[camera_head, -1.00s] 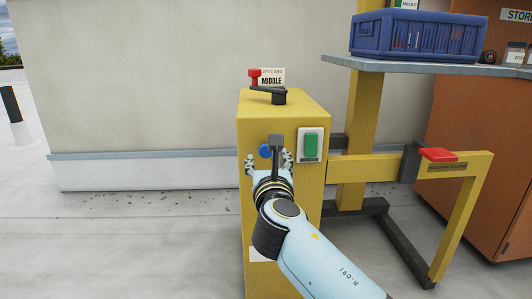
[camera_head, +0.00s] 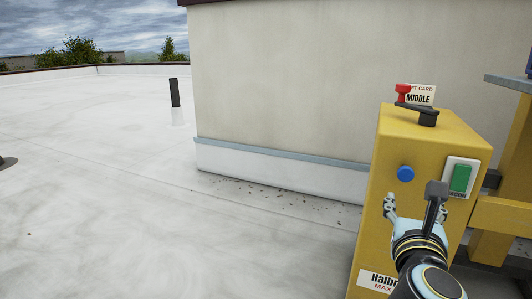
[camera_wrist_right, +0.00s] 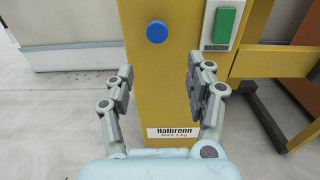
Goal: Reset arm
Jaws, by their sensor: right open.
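My right gripper (camera_head: 415,205) is in front of the yellow control box at the right of the head view. In the right wrist view the right gripper (camera_wrist_right: 160,90) has its two fingers spread wide with nothing between them. The yellow box (camera_head: 390,245) stands upright and carries a blue button (camera_head: 405,174), a green switch (camera_head: 461,178) on a white plate, and a red-knobbed crank (camera_head: 403,92) on top. The blue button also shows ahead of the fingers in the wrist view (camera_wrist_right: 157,31). My left gripper is not in view.
A card reading MIDDLE (camera_head: 419,97) stands on the box. A yellow beam (camera_head: 503,218) runs to the right of it. A pale wall (camera_head: 280,85) is behind. The white roof floor (camera_head: 130,200) is open to the left, with a dark-topped post (camera_head: 174,95).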

